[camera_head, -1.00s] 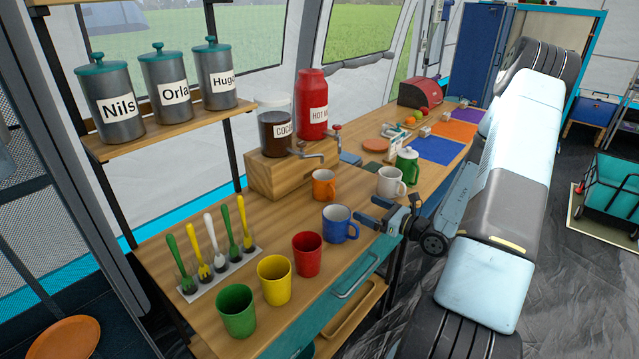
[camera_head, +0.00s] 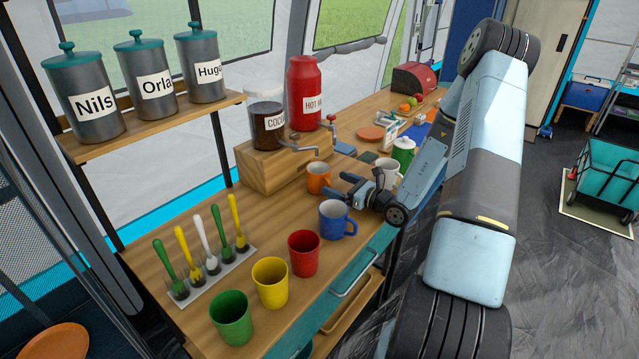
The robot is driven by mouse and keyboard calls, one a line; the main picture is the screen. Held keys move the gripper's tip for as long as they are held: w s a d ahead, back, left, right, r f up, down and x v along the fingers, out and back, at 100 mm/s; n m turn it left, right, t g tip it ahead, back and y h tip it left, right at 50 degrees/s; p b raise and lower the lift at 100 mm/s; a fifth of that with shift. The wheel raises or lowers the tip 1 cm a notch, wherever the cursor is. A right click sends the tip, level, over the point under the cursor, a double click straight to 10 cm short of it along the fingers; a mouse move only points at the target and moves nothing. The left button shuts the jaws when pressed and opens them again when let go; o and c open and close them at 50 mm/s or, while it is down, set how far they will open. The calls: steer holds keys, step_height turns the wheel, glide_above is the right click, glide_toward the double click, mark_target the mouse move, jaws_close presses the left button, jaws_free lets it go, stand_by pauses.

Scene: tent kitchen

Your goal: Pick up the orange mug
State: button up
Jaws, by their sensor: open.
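The orange mug (camera_head: 318,177) stands upright on the wooden counter (camera_head: 200,225), in front of the wooden dispenser block. My gripper (camera_head: 346,186) is open and empty, with its fingers pointing left towards the orange mug. It is close to the mug's right side, and I cannot tell whether a fingertip touches it. The blue mug (camera_head: 333,219) stands just in front of my gripper. The white mug (camera_head: 388,171) stands behind my gripper and is partly hidden by it.
Red (camera_head: 304,253), yellow (camera_head: 271,282) and green (camera_head: 232,318) cups line the counter's front edge. A spoon rack (camera_head: 215,273) stands at the left. The wooden block (camera_head: 270,168) carries the cocoa (camera_head: 267,122) and red (camera_head: 304,95) dispensers. A green lidded mug (camera_head: 402,152) is behind my arm.

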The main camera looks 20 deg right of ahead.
mark_target(324, 178)
steer(key=shift+x, duration=2.85)
steer(key=shift+s+a+r, duration=0.1)
steer(key=shift+s+r, duration=0.1)
steer(key=c, duration=1.1)
steer(key=shift+r, duration=0.15)
steer(key=shift+r, duration=1.7)
steer(key=shift+v, duration=8.95)
